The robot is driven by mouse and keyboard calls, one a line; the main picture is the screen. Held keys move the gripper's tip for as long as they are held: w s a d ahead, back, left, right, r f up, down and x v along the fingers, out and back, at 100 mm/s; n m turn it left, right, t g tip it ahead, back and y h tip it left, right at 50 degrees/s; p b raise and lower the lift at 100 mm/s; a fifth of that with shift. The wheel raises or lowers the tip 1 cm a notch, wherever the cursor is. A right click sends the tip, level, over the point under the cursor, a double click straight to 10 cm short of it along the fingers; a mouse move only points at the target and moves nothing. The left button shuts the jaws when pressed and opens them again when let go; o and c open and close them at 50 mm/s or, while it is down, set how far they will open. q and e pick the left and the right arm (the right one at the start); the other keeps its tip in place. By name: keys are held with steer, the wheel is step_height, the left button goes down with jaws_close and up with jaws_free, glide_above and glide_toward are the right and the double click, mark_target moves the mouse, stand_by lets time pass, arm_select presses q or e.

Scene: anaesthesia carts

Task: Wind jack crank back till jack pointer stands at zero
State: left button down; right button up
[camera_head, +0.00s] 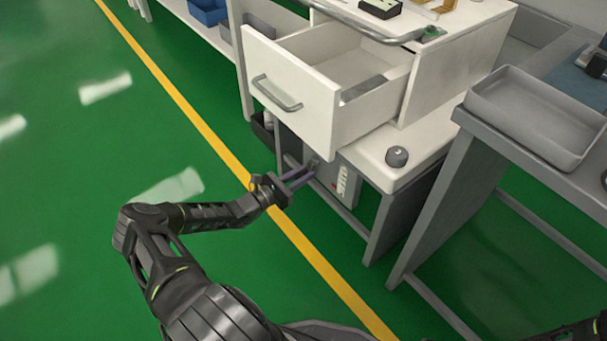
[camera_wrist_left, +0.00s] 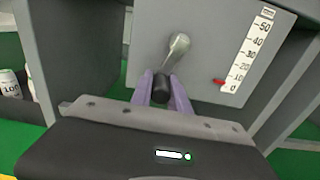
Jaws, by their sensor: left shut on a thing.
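The jack panel is a grey plate (camera_wrist_left: 205,55) under the cart, seen in the left wrist view; it also shows in the head view (camera_head: 343,188). Its crank (camera_wrist_left: 179,47) has a metal arm running from an upper pivot down to a black knob (camera_wrist_left: 161,88). My left gripper (camera_head: 304,175) is shut on this knob, a purple finger on each side. A white scale (camera_wrist_left: 250,50) runs from 50 at the top to 0 at the bottom. The red pointer (camera_wrist_left: 218,82) stands at its lower end, at or very close to 0. My right gripper is out of view.
A white drawer (camera_head: 300,95) stands open above the left gripper. A dark round knob (camera_head: 397,156) sits on the cart's lower shelf. A grey table with a tray (camera_head: 535,115) stands at the right. Green floor (camera_head: 70,170) is clear at the left.

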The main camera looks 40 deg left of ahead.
mark_target(305, 150)
arm_select(q)
steer(key=shift+a+r+m, duration=0.1)
steer(key=shift+a+m, duration=0.05)
steer(key=shift+m, duration=0.15)
stand_by(0.4)
steer(key=a+m+p, duration=0.1)
steer(key=m, duration=0.1)
steer(key=r+m+p, duration=0.1)
steer(key=m, duration=0.1)
steer(key=w+a+r+m+p, duration=0.1)
steer(key=m, duration=0.1)
steer(key=shift+a+m, duration=0.3)
steer(key=shift+m, duration=0.1)
steer(key=r+m+p, duration=0.1)
steer(key=m, duration=0.1)
steer(key=a+r+m+p, duration=0.1)
steer(key=m, duration=0.1)
steer(key=shift+w+p, duration=0.1)
steer(key=shift+p, duration=0.25)
steer(key=shift+r+m+p, duration=0.25)
steer(key=shift+m+p, duration=0.05)
steer(key=shift+m, duration=0.35)
steer(key=shift+r+m+p, duration=0.2)
steer(key=shift+m+p, duration=0.05)
steer(key=shift+m, duration=0.4)
steer(key=c, duration=1.3)
jaws_free()
steer(key=shift+o, duration=0.2)
